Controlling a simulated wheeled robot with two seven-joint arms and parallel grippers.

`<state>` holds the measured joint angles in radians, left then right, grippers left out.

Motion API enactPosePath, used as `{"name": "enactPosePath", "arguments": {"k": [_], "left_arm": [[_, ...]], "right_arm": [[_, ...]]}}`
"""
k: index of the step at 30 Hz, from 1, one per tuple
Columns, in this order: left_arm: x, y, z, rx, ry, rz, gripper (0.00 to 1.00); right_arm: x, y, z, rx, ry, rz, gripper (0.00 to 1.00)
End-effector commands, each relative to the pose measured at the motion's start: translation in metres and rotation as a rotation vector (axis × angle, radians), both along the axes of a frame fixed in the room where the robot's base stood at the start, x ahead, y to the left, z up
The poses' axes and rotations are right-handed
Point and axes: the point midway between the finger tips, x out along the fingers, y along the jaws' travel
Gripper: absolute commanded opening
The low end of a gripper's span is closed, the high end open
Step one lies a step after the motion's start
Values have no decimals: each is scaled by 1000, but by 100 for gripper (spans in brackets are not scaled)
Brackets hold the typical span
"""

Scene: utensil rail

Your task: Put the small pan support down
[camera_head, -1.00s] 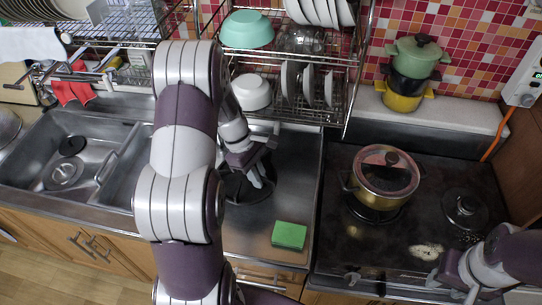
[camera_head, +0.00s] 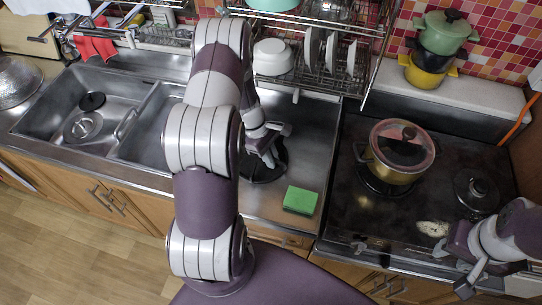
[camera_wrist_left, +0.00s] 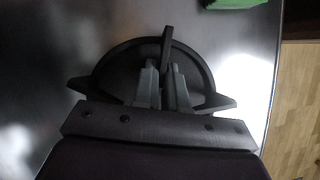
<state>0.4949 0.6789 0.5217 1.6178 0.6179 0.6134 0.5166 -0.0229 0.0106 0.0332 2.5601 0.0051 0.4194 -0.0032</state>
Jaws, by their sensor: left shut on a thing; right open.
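The small pan support is a black ring with prongs (camera_head: 265,170), over the steel counter between the sink and the stove. My left gripper (camera_head: 270,152) reaches down to it and is shut on one of its upright prongs. In the left wrist view the pan support (camera_wrist_left: 205,72) spreads to both sides of my left gripper's fingers (camera_wrist_left: 166,85). I cannot tell whether its underside touches the counter. My right gripper (camera_head: 466,282) is open and empty at the stove's front right.
A green sponge (camera_head: 300,200) lies right of the pan support. A lidded pot (camera_head: 398,152) stands on the stove, with a dark lid (camera_head: 476,190) beside it. The dish rack (camera_head: 330,75) overhangs the back of the counter. The sink (camera_head: 85,112) is to the left.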

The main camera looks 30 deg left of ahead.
Motion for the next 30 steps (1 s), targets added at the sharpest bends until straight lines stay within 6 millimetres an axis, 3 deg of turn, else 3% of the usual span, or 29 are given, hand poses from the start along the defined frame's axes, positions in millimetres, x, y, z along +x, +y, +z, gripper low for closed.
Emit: {"name": "enactPosePath", "arguments": {"k": [1,3,14,24,30], "left_arm": [[0,0,-1,0,0,0,18],[0,0,-1,0,0,0,37],[1,2,8,1,-2,0,37],[1,35,84,3,-4,1,37],[0,42,112,8,-6,-19,37]], "right_arm": [[0,0,-1,0,0,0,43],[0,0,-1,0,0,0,43],[0,0,2,0,0,0,43],[0,0,-12,0,0,0,43],[0,0,-15,0,0,0,43]]}}
